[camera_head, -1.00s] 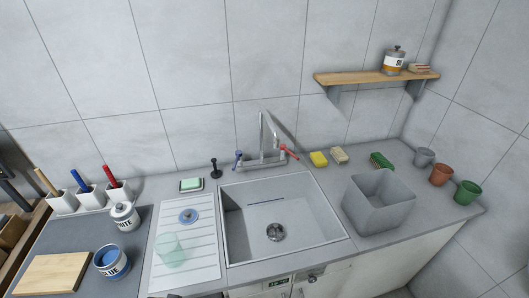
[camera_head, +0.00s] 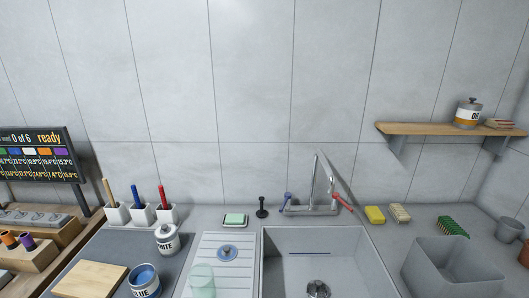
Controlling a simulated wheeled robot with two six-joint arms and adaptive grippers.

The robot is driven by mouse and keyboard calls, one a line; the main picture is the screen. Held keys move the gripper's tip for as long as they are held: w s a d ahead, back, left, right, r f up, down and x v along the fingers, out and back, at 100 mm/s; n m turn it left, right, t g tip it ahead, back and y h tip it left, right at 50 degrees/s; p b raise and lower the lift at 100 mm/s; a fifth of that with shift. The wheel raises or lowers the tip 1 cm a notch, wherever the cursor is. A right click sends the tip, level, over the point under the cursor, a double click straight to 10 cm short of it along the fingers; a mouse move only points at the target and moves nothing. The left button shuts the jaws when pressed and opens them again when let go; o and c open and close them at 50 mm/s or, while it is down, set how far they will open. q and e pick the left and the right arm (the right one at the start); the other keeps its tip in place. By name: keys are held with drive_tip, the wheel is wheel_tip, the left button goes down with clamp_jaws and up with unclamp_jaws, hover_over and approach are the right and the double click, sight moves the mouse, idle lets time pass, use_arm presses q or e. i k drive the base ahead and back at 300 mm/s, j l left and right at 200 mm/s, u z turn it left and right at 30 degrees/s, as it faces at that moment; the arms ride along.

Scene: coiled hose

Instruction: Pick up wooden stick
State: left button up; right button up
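A tan wooden stick (camera_head: 108,192) stands upright, leaning slightly, in a small white holder (camera_head: 118,216) at the left of the counter. Its lower end is hidden inside the holder. Beside it, a blue stick (camera_head: 135,197) and a red stick (camera_head: 163,195) stand in two similar white holders. Neither of my grippers shows in this view.
A white-labelled jar (camera_head: 167,240), a blue jar (camera_head: 145,281) and a wooden board (camera_head: 91,280) lie in front of the holders. A sink (camera_head: 330,245) is at centre right. A display screen (camera_head: 38,155) and a wooden rack (camera_head: 25,257) stand at far left.

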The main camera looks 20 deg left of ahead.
sight(106, 183)
drive_tip(key=j+u, duration=0.2)
drive_tip(key=j, duration=0.25)
drive_tip(key=j+u, duration=0.2)
drive_tip(key=j, duration=0.25)
drive_tip(key=i+j+u, duration=0.2)
drive_tip(key=j, duration=0.25)
drive_tip(key=j+u, duration=0.2)
drive_tip(key=j, duration=0.25)
drive_tip(key=i+j+u, duration=0.2)
drive_tip(key=j, duration=0.25)
